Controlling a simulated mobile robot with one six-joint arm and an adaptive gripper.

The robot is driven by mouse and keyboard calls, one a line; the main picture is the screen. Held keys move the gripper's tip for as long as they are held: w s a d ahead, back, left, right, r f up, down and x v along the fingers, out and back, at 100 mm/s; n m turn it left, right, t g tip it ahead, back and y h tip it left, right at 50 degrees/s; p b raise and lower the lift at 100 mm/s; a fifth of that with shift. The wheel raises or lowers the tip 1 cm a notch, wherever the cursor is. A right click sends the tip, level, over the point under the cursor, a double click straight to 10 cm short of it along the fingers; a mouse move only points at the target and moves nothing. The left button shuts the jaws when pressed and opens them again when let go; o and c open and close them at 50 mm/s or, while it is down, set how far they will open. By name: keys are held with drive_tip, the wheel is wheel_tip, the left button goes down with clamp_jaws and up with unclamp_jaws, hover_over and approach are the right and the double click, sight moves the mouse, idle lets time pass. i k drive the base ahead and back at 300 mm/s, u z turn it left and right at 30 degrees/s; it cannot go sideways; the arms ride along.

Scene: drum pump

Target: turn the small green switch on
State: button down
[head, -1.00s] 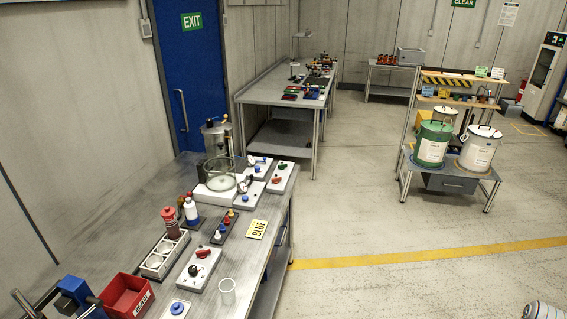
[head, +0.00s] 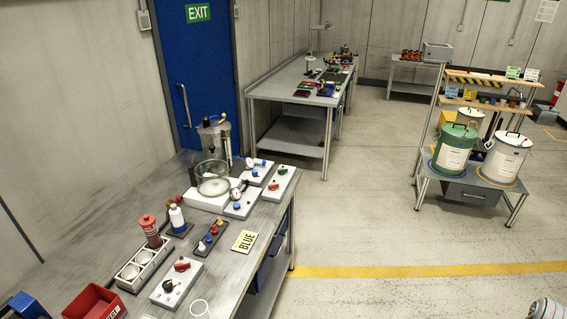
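A small green knob (head: 283,171) sits at the far end of a white panel (head: 281,182) near the right edge of the near bench. A red knob (head: 273,186) is on the same panel, nearer to me. The green knob is too small to tell which way it is turned or whether it is on. My gripper is not in view.

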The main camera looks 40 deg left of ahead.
sight(282, 171)
drive_tip(key=u, duration=0.15)
drive_tip(key=i, duration=0.8)
drive_tip(key=u, duration=0.75)
drive_tip(key=i, duration=0.5)
drive_tip(key=u, duration=0.65)
drive_tip(key=i, duration=0.5)
drive_tip(key=u, duration=0.35)
drive_tip(key=k, duration=0.9)
drive_tip(key=u, duration=0.15)
drive_tip(key=i, duration=0.3)
